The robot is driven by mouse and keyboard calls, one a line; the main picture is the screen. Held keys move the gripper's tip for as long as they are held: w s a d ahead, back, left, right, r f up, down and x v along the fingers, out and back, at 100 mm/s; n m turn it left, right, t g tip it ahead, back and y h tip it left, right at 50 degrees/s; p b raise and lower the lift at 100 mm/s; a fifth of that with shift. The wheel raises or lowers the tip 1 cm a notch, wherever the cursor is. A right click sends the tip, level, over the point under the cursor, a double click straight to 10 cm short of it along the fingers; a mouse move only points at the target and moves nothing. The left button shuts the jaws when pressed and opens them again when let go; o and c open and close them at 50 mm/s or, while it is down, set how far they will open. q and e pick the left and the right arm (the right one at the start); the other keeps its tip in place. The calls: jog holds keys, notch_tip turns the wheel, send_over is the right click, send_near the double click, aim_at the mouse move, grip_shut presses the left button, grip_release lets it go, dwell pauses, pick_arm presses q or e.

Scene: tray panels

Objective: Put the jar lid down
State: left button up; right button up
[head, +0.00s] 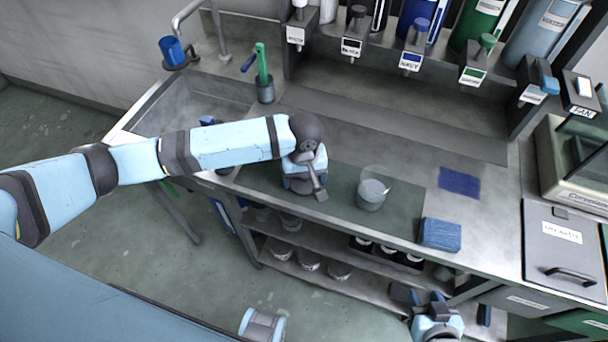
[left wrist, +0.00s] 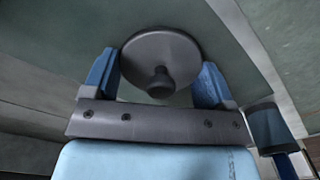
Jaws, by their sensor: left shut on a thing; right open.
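The jar lid (left wrist: 172,50) is a grey round disc with a knob, seen in the left wrist view between the two blue fingers of my left gripper (left wrist: 157,80). The gripper is shut on it. In the head view my left gripper (head: 308,182) is over the left part of the dark green mat (head: 401,214). The lid cannot be made out clearly there behind the gripper. A clear open jar (head: 371,199) with pale contents stands on the mat, right of my left gripper. My right gripper (head: 428,300) is open and empty, low at the bottom right, in front of the bench.
A blue sponge block (head: 440,234) lies right of the mat, near the front edge. A flat blue cloth (head: 459,182) lies behind it. A cup with brushes (head: 265,90) stands at the back left. Labelled dispensers line the back. Jars stand on the shelf below.

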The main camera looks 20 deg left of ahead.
pick_arm(q)
jog(key=o, duration=0.8)
jog(key=shift+r, duration=0.35)
notch_tip(320, 180, up, 12)
jog(key=shift+f, duration=0.25)
